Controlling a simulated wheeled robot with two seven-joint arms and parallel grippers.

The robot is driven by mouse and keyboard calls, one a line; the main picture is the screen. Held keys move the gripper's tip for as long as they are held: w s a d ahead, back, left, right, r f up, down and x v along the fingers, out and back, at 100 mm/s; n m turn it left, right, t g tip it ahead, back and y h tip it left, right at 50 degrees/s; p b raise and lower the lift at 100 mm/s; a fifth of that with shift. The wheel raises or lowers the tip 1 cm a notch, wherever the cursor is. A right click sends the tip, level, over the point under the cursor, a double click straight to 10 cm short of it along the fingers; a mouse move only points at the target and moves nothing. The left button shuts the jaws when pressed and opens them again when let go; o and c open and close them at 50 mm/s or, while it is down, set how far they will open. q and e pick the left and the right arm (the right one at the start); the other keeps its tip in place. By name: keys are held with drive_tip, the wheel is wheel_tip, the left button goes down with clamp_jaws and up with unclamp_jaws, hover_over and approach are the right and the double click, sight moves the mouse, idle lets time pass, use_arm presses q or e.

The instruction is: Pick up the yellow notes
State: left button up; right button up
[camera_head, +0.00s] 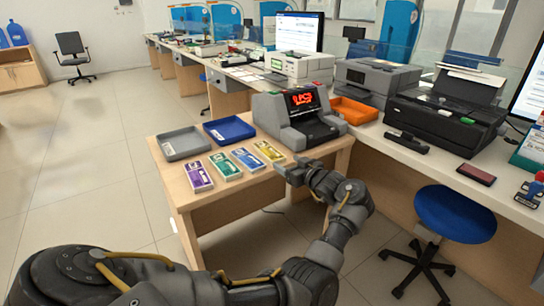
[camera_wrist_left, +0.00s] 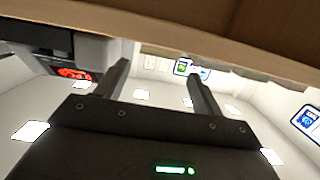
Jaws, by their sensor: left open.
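The yellow notes (camera_head: 270,151) lie flat on the small wooden table, at the right end of a row of note bundles, in front of the counting machine. My left gripper (camera_head: 288,172) is at the table's front right edge, just nearer to me than the yellow notes and apart from them. In the left wrist view its two fingers (camera_wrist_left: 158,72) are spread with nothing between them. The notes do not show clearly in that view. My right gripper is in no view.
Blue (camera_head: 246,159), green (camera_head: 225,166) and purple (camera_head: 197,176) notes lie left of the yellow ones. A grey tray (camera_head: 184,143) and a blue tray (camera_head: 229,129) stand behind. The counting machine (camera_head: 299,117) is close behind. The wooden table edge (camera_wrist_left: 200,40) crosses the wrist view.

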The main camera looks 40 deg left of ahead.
sight(271, 152)
use_arm(q)
drive_tip(key=shift+b+x, duration=0.3)
drive_tip(key=shift+x, duration=2.7)
drive_tip(key=x, duration=0.4)
drive_tip(key=shift+w+a+r+b, duration=0.15)
drive_tip(key=shift+a+b, duration=0.1)
drive_tip(key=shift+b, duration=0.1)
drive_tip(key=shift+a, duration=0.15)
drive_tip(key=c, duration=0.8)
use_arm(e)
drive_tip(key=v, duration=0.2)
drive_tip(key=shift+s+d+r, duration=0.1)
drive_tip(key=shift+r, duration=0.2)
